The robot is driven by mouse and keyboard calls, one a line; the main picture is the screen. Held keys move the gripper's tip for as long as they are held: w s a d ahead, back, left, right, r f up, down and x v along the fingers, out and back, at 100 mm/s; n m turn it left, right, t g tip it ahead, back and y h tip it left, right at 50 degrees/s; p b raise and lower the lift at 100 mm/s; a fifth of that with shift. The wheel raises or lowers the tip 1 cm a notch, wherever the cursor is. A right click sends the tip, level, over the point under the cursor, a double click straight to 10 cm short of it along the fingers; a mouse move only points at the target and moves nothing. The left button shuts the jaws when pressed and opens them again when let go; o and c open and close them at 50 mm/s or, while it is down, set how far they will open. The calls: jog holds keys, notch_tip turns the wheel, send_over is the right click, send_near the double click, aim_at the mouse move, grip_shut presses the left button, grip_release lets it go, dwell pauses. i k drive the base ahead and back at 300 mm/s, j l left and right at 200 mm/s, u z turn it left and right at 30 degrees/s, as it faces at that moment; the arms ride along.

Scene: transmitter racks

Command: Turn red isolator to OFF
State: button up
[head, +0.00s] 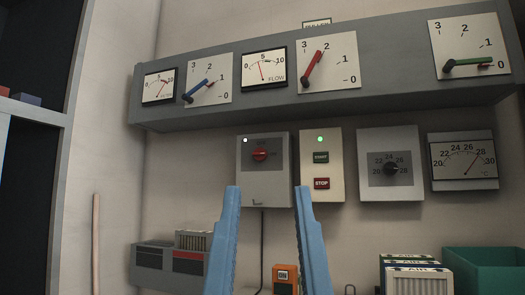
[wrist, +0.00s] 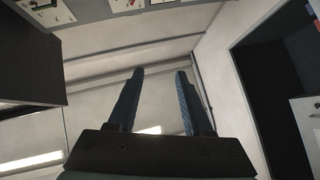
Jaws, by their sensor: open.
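The red isolator (head: 260,154) is a red rotary knob on a grey box (head: 283,190) on the wall, left of centre in the head view. Its handle lies about horizontal; the small lettering around it is too small to read. A white lamp is at the box's upper left. My gripper (head: 270,190) is open and empty, its two blue fingers pointing up in front of the box's lower part, below the knob. The wrist view shows the open fingers (wrist: 160,72) with nothing between them; the isolator is not recognisable there.
A grey panel (head: 400,100) with gauges and coloured levers juts out above. Below are AIR filter boxes (head: 418,281) and a green bin (head: 485,262).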

aim_at(260, 154)
jog(key=i+u, duration=0.2)
jog(key=i, duration=0.4)
jog(key=i+l+u, duration=0.2)
jog(key=i, duration=0.4)
